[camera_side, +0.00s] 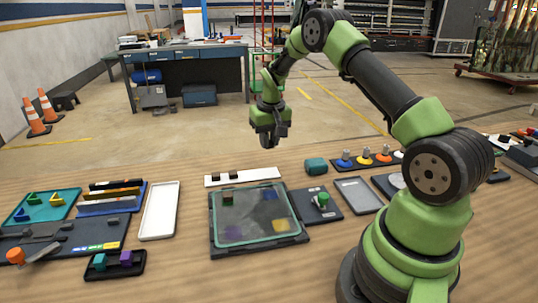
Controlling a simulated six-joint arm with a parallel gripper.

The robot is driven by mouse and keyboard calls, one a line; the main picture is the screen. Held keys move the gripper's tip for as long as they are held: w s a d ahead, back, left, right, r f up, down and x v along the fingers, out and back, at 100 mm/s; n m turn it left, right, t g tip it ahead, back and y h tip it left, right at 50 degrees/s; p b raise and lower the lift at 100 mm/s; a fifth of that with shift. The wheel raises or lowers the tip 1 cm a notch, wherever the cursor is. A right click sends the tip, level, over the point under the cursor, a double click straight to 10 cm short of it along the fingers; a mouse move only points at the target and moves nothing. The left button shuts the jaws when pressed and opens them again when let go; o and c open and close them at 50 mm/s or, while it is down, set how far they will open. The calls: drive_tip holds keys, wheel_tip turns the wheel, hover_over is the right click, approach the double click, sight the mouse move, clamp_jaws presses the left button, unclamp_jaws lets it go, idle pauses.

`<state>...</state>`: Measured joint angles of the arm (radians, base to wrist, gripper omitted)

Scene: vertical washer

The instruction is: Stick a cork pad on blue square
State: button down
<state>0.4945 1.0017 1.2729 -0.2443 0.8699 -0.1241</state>
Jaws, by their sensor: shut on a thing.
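My gripper (267,143) hangs in the air above and behind the white strip, pointing down. It is shut on a small piece, taken as a cork pad; the piece is too small and dark to make out. The white strip (265,175) carries small dark cork pads (233,174). In front of it a clear pane with a teal rim lies in a dark frame (260,243).
Left of the frame are a white tray (159,210) and a dark holder with teal and purple blocks (115,264). The air around my gripper is clear.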

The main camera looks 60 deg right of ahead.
sight(270, 193)
drive_tip(key=shift+a+r, duration=0.1)
drive_tip(key=shift+r, duration=0.45)
drive_tip(key=shift+s+a+r+n, duration=0.1)
drive_tip(key=shift+s+a+n, duration=0.15)
drive_tip(key=shift+n, duration=0.45)
drive_tip(key=s+a+n, duration=0.1)
drive_tip(key=a+n, duration=0.1)
drive_tip(key=n, duration=0.2)
drive_tip(key=s+a+f+n+y, duration=0.1)
drive_tip(key=s+a+n, duration=0.1)
drive_tip(key=n, duration=0.2)
drive_tip(key=s+a+n, duration=0.1)
drive_tip(key=a+n, duration=0.2)
drive_tip(key=n, duration=0.2)
drive_tip(key=shift+s+f+y, duration=0.15)
drive_tip(key=shift+s+y, duration=0.25)
drive_tip(key=shift+s+a+f+n, duration=0.1)
drive_tip(key=shift+s+a+n, duration=0.2)
drive_tip(key=shift+n, duration=0.3)
drive_tip(key=shift+f, duration=3.2)
drive_tip(key=shift+f, duration=0.45)
drive_tip(key=c, duration=1)
unclamp_jaws()
drive_tip(key=shift+s+a, duration=0.1)
drive_tip(key=o, duration=0.4)
drive_tip(key=shift+c, duration=0.2)
